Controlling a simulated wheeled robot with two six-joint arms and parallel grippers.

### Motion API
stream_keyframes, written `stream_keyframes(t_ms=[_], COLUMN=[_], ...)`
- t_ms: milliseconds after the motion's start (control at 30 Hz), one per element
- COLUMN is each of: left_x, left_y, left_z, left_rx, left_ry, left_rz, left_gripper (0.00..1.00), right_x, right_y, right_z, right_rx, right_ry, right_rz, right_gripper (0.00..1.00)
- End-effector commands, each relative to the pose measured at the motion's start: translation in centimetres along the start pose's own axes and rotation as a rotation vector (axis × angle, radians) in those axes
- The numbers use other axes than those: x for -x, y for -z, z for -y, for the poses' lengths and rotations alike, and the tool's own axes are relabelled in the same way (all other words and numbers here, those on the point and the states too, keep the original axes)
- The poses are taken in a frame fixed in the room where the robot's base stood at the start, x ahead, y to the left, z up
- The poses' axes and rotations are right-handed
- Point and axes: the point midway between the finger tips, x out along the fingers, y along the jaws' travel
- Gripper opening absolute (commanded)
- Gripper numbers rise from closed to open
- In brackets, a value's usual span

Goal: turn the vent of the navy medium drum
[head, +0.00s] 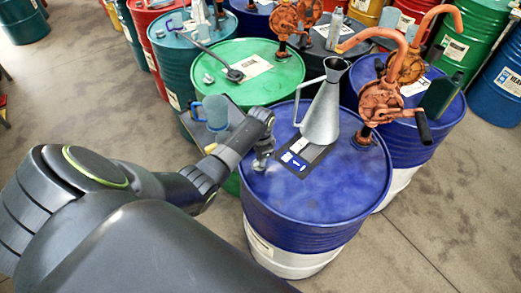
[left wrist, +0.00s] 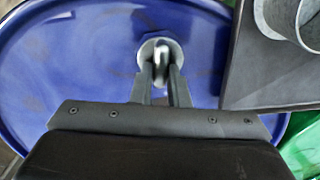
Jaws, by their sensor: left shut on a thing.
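The navy drum (head: 335,195) stands upright in front of me, with a blue top and a white lower band. Its vent is a small grey metal fitting near the left edge of the lid. My left gripper (head: 262,158) reaches down to it from the left. In the left wrist view the two fingers of my left gripper (left wrist: 160,78) are closed on the vent (left wrist: 158,50), a round metal piece with an upright tab. The fingers hide part of the vent. My right gripper is in neither view.
A grey metal funnel can (head: 322,112) stands on a dark mat on the same lid, with an orange hand pump (head: 378,104) behind it. A green drum (head: 262,75) and a second navy drum (head: 440,120) stand close by. Open floor lies at the lower right.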

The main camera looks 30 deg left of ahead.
Motion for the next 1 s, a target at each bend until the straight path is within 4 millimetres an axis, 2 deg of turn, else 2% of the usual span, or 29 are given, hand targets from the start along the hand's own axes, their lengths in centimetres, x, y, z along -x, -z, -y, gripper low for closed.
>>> stream_keyframes(t_ms=[333,867,900,1000], left_x=[0.07,0.08,0.08,0.07], left_y=[0.06,0.09,0.09,0.08], left_z=[-0.07,-0.1,-0.1,-0.1], left_rx=[-0.129,-0.149,-0.149,-0.149], left_ry=[0.002,0.002,0.002,0.002], left_rz=[-0.002,-0.003,-0.003,-0.002], left_gripper=[0.0,0.0,0.2,0.33], right_x=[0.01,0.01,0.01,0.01], right_y=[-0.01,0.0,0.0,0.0], right_z=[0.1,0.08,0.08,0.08], right_rx=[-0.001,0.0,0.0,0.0], right_ry=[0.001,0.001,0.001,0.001], right_rz=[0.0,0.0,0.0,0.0], right_gripper=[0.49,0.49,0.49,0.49])
